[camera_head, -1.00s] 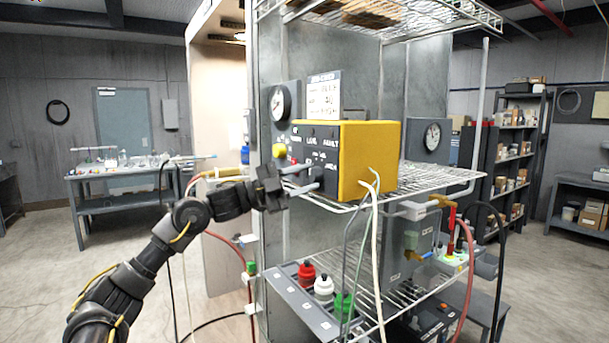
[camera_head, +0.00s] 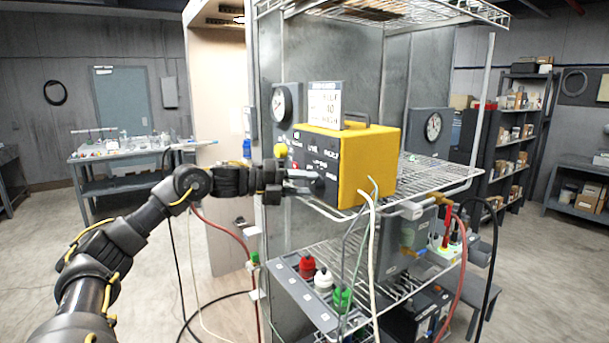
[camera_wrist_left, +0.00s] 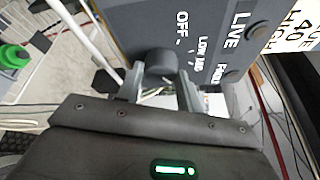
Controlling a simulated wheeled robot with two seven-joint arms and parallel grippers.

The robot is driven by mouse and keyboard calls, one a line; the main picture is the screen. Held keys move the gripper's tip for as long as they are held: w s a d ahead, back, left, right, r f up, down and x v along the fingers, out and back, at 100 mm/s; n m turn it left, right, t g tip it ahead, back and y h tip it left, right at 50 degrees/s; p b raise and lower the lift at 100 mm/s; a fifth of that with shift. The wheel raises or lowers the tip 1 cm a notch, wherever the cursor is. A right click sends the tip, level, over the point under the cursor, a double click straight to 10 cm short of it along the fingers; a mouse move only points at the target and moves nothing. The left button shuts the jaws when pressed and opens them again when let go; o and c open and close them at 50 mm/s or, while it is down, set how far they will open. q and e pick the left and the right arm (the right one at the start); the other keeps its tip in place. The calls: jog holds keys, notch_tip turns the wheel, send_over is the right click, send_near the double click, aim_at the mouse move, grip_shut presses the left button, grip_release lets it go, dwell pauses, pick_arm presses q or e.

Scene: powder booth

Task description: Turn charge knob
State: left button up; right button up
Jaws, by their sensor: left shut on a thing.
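The yellow control box (camera_head: 368,165) stands on the wire shelf, its dark front panel (camera_head: 308,152) facing left toward my arm. The charge knob (camera_wrist_left: 160,66) is a dark grey round knob on that panel, beside the OFF and LOW lettering. My left gripper (camera_head: 304,181) is at the lower part of the panel. In the wrist view, the fingers of my left gripper (camera_wrist_left: 160,88) lie on either side of the knob, shut on it. The knob's pointer direction cannot be told. In the head view the fingers mostly hide the knob. My right gripper is not in view.
Pale cables (camera_head: 371,215) hang in front of the box. A round gauge (camera_head: 282,103) is on the booth panel behind. A lab table (camera_head: 120,155) stands far left.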

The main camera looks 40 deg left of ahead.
pick_arm(q)
jog(key=shift+r+m+g+y+p, duration=0.15)
jog(key=shift+m+g+y+p, duration=0.2)
jog(key=shift+m+p, duration=0.5)
jog(key=o, duration=1)
jog(key=b+v, duration=0.6)
jog(key=v, duration=0.4)
jog(key=shift+s+a, duration=0.2)
jog(key=shift+s, duration=0.2)
